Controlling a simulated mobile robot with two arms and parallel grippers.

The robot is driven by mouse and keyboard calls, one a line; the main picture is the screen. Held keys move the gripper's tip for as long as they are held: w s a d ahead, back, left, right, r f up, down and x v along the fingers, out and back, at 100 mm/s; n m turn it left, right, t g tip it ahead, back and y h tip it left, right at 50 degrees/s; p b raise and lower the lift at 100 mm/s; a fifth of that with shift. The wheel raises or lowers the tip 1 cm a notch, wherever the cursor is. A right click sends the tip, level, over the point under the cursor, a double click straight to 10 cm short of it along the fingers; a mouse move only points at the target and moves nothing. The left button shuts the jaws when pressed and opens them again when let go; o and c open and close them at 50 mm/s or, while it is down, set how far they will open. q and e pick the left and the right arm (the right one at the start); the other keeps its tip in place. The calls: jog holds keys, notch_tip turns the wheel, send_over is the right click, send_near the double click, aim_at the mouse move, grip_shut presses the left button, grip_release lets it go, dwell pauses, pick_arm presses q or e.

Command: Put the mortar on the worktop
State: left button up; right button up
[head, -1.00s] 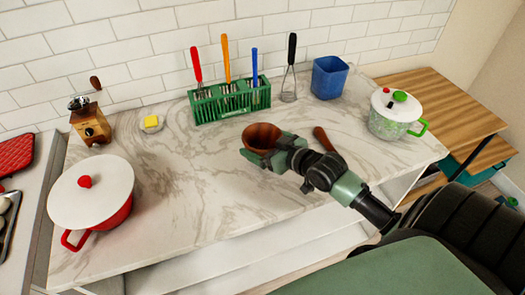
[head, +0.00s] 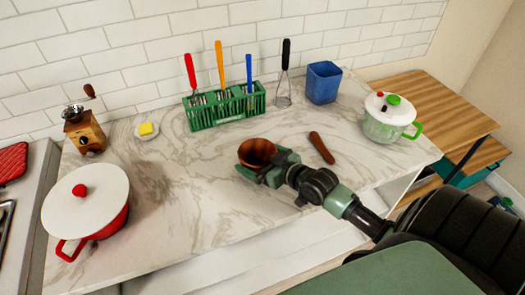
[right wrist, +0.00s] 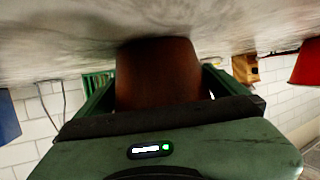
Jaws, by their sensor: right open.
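The mortar (head: 257,152), a brown wooden bowl, is upright on or just at the marble worktop (head: 190,200), in front of the green rack. My right gripper (head: 264,169) reaches it from the front right, low over the worktop. Its fingers are open, one on each side of the mortar. In the upside-down right wrist view the mortar (right wrist: 157,75) is between the green fingers, its base at the worktop surface. Any small gap beneath it cannot be told. My left gripper is not in view.
A brown pestle (head: 321,147) lies right of the mortar. Behind are the green utensil rack (head: 225,108), a whisk (head: 284,85) and a blue container (head: 323,82). A white-lidded pot (head: 390,118) stands right; a red pot (head: 88,205), grinder (head: 84,132) and butter dish (head: 147,131) stand left.

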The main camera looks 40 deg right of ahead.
jog(key=b+v, duration=0.1)
jog(key=v, duration=1)
jog(key=shift+s+r, duration=0.35)
jog(key=shift+s, duration=0.1)
